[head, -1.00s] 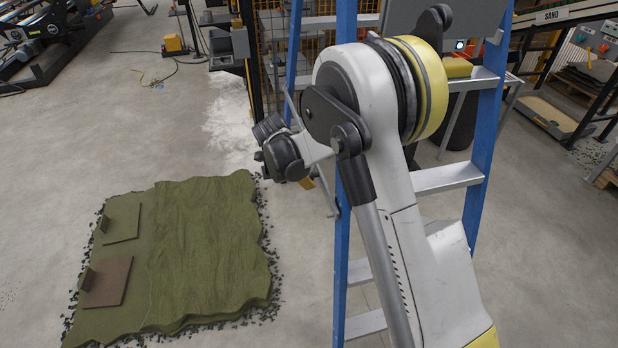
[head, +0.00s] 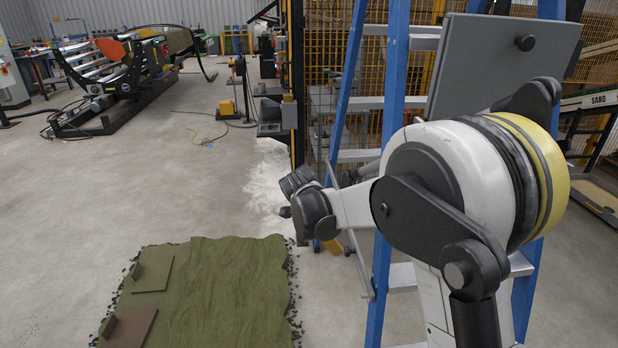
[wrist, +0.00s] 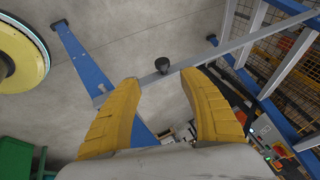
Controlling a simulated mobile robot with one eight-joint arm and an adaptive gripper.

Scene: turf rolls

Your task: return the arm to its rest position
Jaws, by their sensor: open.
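My arm (head: 440,180) is folded in the right half of the head view, in front of a blue stepladder. Its black wrist (head: 316,212) points left, and the gripper itself is mostly hidden there. In the wrist view my gripper (wrist: 160,80) shows two yellow fingers spread apart with nothing between them. Beyond the fingers are bare concrete floor and a grey ladder bar with a dark round knob.
The blue stepladder (head: 390,150) stands close behind my arm. A grey panel (head: 505,65) is behind the arm at upper right.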

